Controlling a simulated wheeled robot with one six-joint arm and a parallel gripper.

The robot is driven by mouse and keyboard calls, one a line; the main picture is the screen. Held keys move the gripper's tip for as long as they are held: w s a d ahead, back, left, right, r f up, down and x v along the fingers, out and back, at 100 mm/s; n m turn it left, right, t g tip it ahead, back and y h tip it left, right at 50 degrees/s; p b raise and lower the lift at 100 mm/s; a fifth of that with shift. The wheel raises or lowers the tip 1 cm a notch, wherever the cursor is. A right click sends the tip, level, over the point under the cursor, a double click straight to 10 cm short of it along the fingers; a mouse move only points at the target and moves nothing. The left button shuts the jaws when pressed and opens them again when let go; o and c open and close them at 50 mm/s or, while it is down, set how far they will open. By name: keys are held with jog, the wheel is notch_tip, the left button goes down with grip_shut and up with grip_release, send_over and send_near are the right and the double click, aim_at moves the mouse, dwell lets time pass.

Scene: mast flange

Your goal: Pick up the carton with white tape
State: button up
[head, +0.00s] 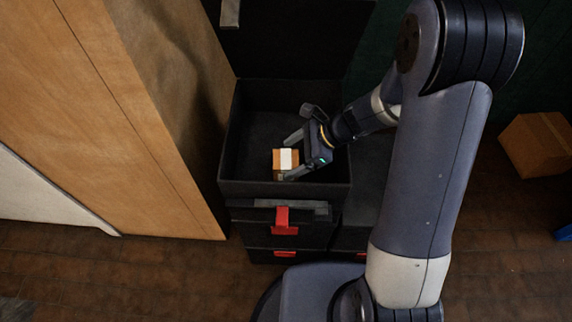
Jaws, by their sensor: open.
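The carton with white tape (277,161) is a small orange-brown box with a white band across it. It sits inside an open black box (284,188), near the front wall and right of the middle. My gripper (289,157) reaches into the black box from the right. Its jaws are open, with one finger behind the carton and the other at the carton's front right. I cannot tell whether either finger touches the carton. The carton's right end is partly hidden by my gripper.
The black box has a raised lid (290,45) at the back and red latches (282,217) on the front below. A tall wooden panel (120,120) stands close on the left. Another brown carton (538,143) lies on the floor at far right. The box's left half is empty.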

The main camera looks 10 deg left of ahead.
aim_at(288, 159)
jog(key=b+x, duration=0.1)
jog(key=x, duration=0.3)
jog(key=shift+a+f, duration=0.2)
jog(key=shift+f, duration=0.1)
jog(key=shift+c, duration=0.4)
jog(key=shift+r, duration=0.1)
jog(key=c, duration=1.2)
